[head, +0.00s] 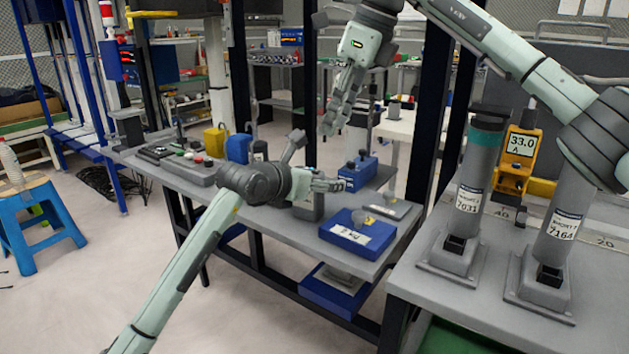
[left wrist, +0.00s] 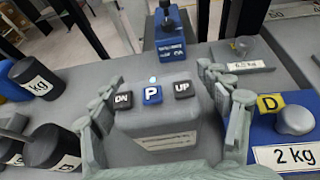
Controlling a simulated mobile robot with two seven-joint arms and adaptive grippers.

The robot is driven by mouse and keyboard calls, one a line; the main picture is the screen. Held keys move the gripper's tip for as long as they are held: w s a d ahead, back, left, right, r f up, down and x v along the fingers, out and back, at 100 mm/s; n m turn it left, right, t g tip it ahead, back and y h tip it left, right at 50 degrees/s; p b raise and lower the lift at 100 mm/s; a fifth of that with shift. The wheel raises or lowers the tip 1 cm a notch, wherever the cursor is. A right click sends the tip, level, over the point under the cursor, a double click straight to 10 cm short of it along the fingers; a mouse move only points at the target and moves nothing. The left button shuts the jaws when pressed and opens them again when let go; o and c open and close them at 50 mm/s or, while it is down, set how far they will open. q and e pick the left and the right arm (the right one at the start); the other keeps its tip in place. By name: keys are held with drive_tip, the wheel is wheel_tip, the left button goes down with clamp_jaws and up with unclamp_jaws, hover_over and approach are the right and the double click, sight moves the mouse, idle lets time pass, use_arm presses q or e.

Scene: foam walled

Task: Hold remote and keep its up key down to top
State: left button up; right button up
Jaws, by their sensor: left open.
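The remote (left wrist: 165,128) is a grey box standing on the workbench; its top has a dark DN key (left wrist: 123,99), a blue P key (left wrist: 152,94) and a dark UP key (left wrist: 183,89). My left gripper (left wrist: 160,78) is open, with one finger at each side of the remote; I cannot tell if they touch it. In the head view the remote (head: 308,209) is partly hidden by my left gripper (head: 328,184). My right gripper (head: 336,122) is empty, raised above and behind the remote, fingers pointing down; its opening is unclear.
A blue box marked 2 kg (left wrist: 268,135) stands close right of the remote. A blue block (head: 358,172) stands behind it. Dark kg weights (left wrist: 35,85) stand at left. Two grey posts (head: 470,190) (head: 555,235) stand on the right bench by a yellow meter (head: 520,150).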

use_arm(q)
drive_tip(key=c, duration=1.4)
use_arm(e)
drive_tip(key=shift+c, duration=0.2)
use_arm(q)
drive_tip(key=shift+c, duration=0.2)
use_arm(e)
clamp_jaws()
use_arm(q)
drive_tip(key=shift+c, duration=0.3)
